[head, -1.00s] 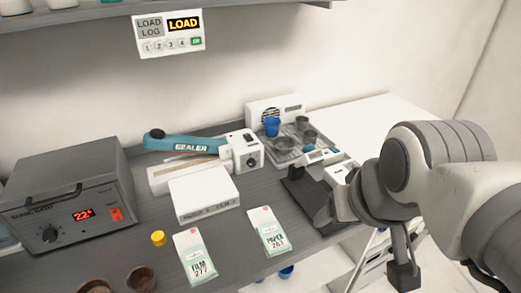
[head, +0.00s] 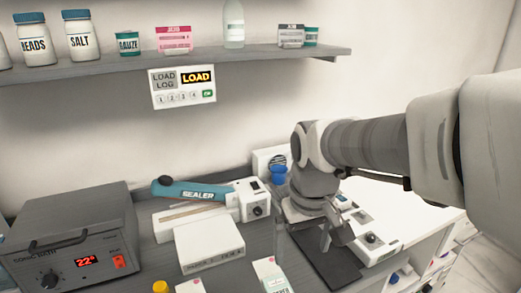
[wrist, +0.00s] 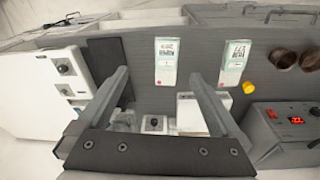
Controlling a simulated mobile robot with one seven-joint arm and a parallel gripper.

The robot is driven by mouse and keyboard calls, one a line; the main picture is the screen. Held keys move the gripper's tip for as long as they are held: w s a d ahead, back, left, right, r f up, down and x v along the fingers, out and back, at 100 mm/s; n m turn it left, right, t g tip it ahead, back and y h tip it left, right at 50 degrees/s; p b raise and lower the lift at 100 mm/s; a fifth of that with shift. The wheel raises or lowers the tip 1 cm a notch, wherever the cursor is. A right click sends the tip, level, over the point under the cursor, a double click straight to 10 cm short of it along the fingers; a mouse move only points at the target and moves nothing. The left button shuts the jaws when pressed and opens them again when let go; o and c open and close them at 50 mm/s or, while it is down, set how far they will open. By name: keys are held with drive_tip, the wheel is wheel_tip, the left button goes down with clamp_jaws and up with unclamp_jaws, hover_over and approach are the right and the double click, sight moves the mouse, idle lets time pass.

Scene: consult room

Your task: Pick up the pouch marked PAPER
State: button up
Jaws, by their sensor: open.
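The pouch marked PAPER (head: 271,277) is pale with a green label and lies flat at the front of the grey counter. It is cut off by the bottom edge in the head view. In the wrist view it (wrist: 166,62) lies just beyond the gap between my fingertips. My gripper (wrist: 160,74) is open and empty, pointing down above the counter. In the head view it (head: 303,246) is behind and to the right of the pouch, apart from it. The similar FILM pouch (wrist: 235,63) lies beside it; its top edge (head: 189,287) shows in the head view.
A white box (head: 208,245) and the sealer (head: 200,205) stand behind the pouches. The bath unit (head: 75,240) is at left, with a yellow cap (head: 160,287) nearby. A dark plate (head: 335,268) is at right. A shelf (head: 200,62) with jars hangs above.

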sight(274, 280)
drive_tip(key=shift+n+g, duration=0.5)
drive_tip(key=shift+g, duration=0.2)
drive_tip(key=f, duration=0.4)
drive_tip(key=w+a+f+b, duration=0.1)
drive_tip(key=f, duration=0.4)
drive_tip(key=w+a+f, duration=0.1)
drive_tip(key=f, duration=0.4)
drive_tip(key=shift+w+a+f, duration=0.15)
drive_tip(key=shift+w+a, duration=0.05)
drive_tip(key=shift+w, duration=0.05)
drive_tip(key=shift+w+d+f+b, duration=0.1)
drive_tip(key=shift+f+b, duration=0.2)
drive_tip(key=shift+f, duration=1.2)
drive_tip(key=shift+w+d+f+b, duration=0.1)
drive_tip(key=shift+f+b, duration=0.2)
drive_tip(key=shift+f, duration=1.2)
drive_tip(key=c, duration=1.2)
